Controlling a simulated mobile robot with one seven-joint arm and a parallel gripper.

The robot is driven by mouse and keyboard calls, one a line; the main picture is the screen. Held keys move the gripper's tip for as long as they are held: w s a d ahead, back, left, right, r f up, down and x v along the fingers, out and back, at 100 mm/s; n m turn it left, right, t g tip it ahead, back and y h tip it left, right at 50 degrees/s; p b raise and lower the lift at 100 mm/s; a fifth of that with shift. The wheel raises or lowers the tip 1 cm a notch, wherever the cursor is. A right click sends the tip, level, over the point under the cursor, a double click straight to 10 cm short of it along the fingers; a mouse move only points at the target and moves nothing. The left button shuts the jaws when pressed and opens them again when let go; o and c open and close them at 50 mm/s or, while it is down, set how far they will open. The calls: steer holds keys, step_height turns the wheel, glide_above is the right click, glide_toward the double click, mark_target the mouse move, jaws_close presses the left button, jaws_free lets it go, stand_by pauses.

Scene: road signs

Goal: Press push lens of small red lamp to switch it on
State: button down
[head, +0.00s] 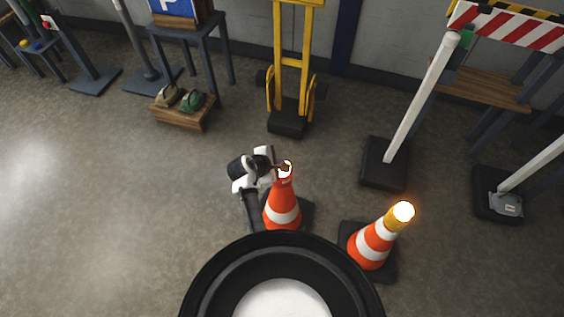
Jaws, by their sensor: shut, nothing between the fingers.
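The small red lamp (285,180) sits on top of the left orange-and-white cone (283,213). Its lens end looks bright white, with a dark fingertip over part of it. My gripper (284,167) reaches in from the left, shut and empty, with its tips at the lens. I cannot tell whether the tips touch the lens or hover just above it. Part of the lens is hidden by the fingers.
A second cone (370,246) to the right carries a glowing amber lamp (403,211). A barrier (510,27) stands on the right. A yellow hand truck (291,65) and a low wooden crate (182,113) are behind. The floor at left is clear.

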steer(key=shift+s+r+p, duration=0.15)
steer(key=shift+r+p, duration=1.05)
steer(key=shift+p, duration=0.45)
steer(key=shift+s+r+p, duration=0.1)
steer(key=shift+r+p, duration=1.05)
steer(key=shift+p, duration=0.45)
